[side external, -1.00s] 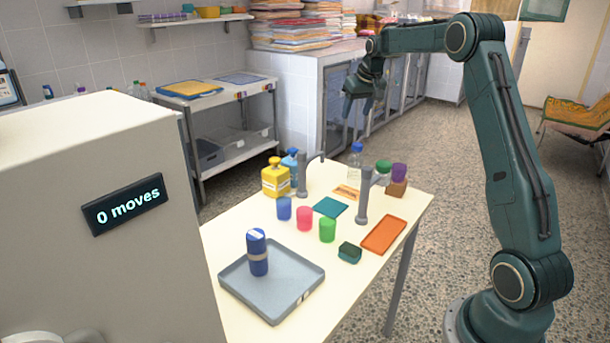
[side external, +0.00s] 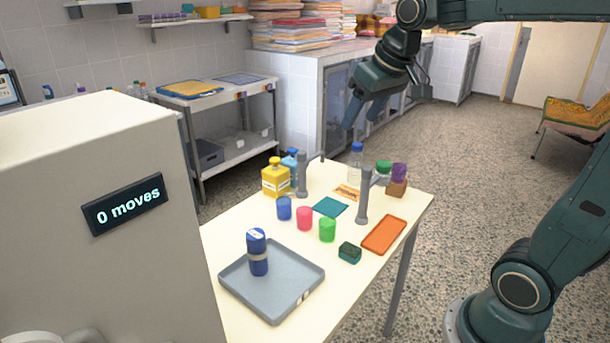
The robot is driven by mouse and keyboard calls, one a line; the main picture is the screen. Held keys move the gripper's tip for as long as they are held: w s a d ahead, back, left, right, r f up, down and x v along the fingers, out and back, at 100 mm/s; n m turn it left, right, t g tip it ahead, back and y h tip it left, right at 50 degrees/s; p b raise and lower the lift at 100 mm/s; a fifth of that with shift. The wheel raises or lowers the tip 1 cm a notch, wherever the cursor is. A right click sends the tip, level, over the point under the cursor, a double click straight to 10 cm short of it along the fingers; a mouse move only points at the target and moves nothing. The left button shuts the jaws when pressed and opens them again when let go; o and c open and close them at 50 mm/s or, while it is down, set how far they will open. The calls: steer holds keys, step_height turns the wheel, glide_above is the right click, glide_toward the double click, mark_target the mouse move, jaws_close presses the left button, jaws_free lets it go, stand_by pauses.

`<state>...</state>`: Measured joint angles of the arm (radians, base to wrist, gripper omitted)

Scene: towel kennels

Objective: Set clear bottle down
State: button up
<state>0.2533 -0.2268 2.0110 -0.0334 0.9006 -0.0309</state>
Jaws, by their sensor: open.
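The clear bottle (side external: 356,166) with a blue cap stands upright at the far edge of the table, behind the grey tap-like posts. My gripper (side external: 362,118) is open and empty. In the picture it hangs just above the bottle's cap, fingers pointing down, apart from it. How far it is from the bottle in depth I cannot tell.
A grey post (side external: 363,196), a green-capped jar (side external: 382,172) and a purple item on a brown block (side external: 397,184) stand near the bottle. A yellow bottle (side external: 275,179), several cups, an orange tray (side external: 384,235) and a grey tray (side external: 300,280) holding a blue cylinder (side external: 257,253) share the table.

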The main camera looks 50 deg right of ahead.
steer(key=s+a+f+n, duration=0.1)
steer(key=s+a+f, duration=0.2)
steer(key=s, duration=0.5)
steer(key=s+a+f+n+y, duration=0.1)
steer(key=s+a+f, duration=0.2)
steer(key=s+a, duration=0.2)
steer(key=s, duration=0.3)
steer(key=shift+t, duration=0.3)
steer(key=shift+w+f, duration=0.1)
